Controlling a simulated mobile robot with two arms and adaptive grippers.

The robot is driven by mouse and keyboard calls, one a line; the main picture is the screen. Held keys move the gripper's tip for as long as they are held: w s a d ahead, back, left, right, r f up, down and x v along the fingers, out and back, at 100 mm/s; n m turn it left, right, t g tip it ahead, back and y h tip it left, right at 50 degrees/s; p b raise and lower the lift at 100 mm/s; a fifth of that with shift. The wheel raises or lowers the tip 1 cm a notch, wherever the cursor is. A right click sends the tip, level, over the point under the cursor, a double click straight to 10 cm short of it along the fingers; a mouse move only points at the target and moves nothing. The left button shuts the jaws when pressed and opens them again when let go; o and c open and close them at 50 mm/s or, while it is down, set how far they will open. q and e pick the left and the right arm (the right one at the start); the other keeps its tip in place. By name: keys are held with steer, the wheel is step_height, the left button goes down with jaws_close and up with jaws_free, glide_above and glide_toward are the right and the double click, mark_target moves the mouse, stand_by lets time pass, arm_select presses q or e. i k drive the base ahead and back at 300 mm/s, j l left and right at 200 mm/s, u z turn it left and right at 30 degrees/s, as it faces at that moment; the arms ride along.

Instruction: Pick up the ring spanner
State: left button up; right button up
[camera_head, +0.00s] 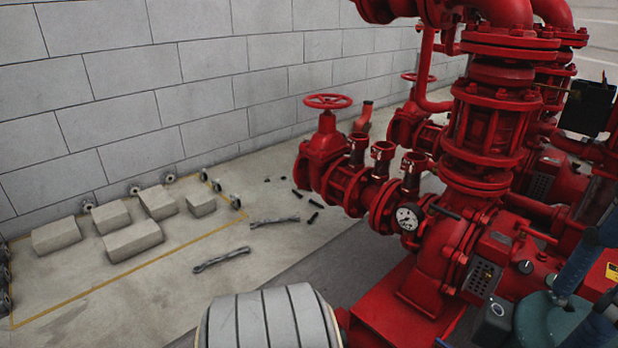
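Two grey metal spanners lie flat on the concrete floor left of the red pump set. The nearer, larger one (221,259) lies slantwise close to the yellow floor line. The farther, thinner one (274,221) lies nearer the red valves. Their ends are too small to tell for certain which is the ring spanner. Neither of my grippers shows in the view, and nothing touches either spanner.
The red pump set (440,250) with valves and a gauge (407,218) fills the right side. Several concrete blocks (135,241) and small round fittings lie along the grey block wall (160,80). Dark bolts (314,217) lie near the valves. Floor around the spanners is mostly clear.

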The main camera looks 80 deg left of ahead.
mark_target(206, 263)
steer(key=u, duration=1.35)
